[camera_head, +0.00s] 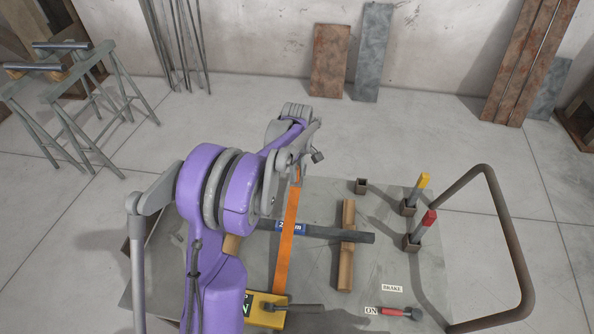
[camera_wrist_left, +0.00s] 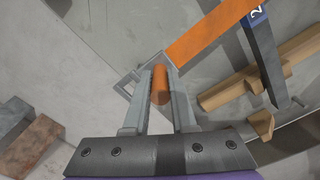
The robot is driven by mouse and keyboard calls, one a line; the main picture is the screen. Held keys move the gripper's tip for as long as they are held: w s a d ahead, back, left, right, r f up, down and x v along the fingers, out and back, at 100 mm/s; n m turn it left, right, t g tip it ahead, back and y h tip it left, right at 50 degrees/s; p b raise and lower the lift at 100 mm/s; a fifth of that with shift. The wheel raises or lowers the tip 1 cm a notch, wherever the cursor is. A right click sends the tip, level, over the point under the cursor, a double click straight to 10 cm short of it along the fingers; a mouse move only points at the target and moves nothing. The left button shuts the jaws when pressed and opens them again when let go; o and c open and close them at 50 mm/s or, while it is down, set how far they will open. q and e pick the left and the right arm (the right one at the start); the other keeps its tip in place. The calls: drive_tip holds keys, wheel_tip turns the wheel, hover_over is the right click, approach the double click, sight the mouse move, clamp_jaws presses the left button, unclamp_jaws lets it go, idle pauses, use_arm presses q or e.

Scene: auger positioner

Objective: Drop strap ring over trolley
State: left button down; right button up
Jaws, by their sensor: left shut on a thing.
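My left gripper (camera_wrist_left: 158,88) is shut on a short orange grip in the left wrist view. A grey, angular strap ring (camera_wrist_left: 130,76) shows at the fingertips, at the end of the flat orange strap (camera_wrist_left: 208,32). In the head view the left gripper (camera_head: 297,171) is near the far edge of the grey trolley (camera_head: 330,190), partly hidden by my wrist. The orange strap (camera_head: 287,240) runs from there toward the yellow box (camera_head: 262,310), crossing the dark bar (camera_head: 340,236). The ring's height above the trolley is hard to tell. My right gripper is not in view.
A wooden block (camera_head: 347,255) lies under the bar. Red-topped (camera_head: 430,218) and yellow-topped (camera_head: 424,181) levers stand in sockets on the right. A brown handle rail (camera_head: 518,255) rises beyond them. Sawhorses (camera_head: 90,90) stand far left. The floor behind the trolley is clear.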

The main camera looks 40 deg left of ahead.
use_arm(q)
drive_tip(key=shift+f+b, duration=1.1)
drive_tip(key=shift+f, duration=0.9)
idle(0.6)
drive_tip(key=shift+f+b, duration=2.05)
drive_tip(key=shift+f, duration=0.45)
drive_tip(key=c, duration=0.7)
unclamp_jaws()
drive_tip(key=shift+o, duration=0.2)
drive_tip(key=shift+r, duration=0.1)
wheel_tip(320, 180, up, 11)
drive_tip(key=shift+f+p, duration=0.2)
drive_tip(key=shift+p, duration=0.2)
